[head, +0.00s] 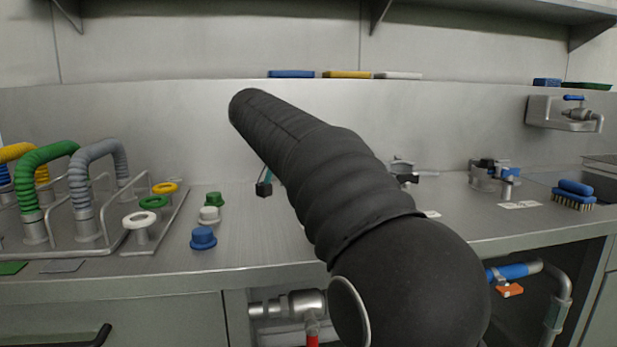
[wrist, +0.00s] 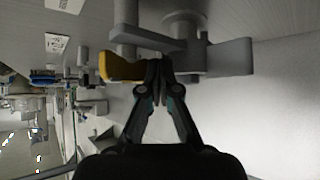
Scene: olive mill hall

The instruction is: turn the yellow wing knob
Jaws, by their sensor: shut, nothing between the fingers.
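The yellow wing knob (wrist: 122,66) shows in the wrist view at upper centre, on a grey metal fitting (wrist: 150,37). Only part of the yellow shows, just left of my fingertips. My gripper (wrist: 159,72) is shut and empty. Its tips lie close beside the yellow part and overlap its right edge in the picture; I cannot tell whether they touch. A grey block-like part (wrist: 228,58) of the fitting lies to the right of the tips. In the head view my dark arm covers the middle of the bench, and I cannot make out the yellow knob.
In the head view, coloured hoses and a yellow ring (head: 165,188) stand at the left. Blue, white and green caps, including a blue cap (head: 203,238), sit near them. A wall tap (head: 572,112) and a blue brush (head: 574,194) are at the right.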

